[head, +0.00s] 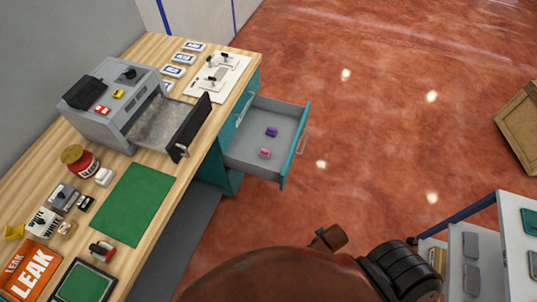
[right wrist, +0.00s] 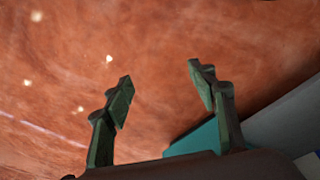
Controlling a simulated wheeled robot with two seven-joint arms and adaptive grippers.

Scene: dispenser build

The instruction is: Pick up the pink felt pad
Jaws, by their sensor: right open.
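A small pink item (head: 264,153), which looks like the pink felt pad, lies on the floor of the open drawer (head: 240,152), near its front. A small purple item (head: 271,132) lies just behind it, apart from it. My right gripper (right wrist: 160,75) shows in the right wrist view with its two fingers spread and nothing between them. My left gripper is in neither view.
The drawer sticks out from the teal cabinet under the wooden bench (head: 125,263). The bench holds a grey machine (head: 112,92), a green mat (head: 133,203) and several small things. A wooden crate (head: 520,125) and a grey shelf unit (head: 512,240) stand right. The floor between is clear.

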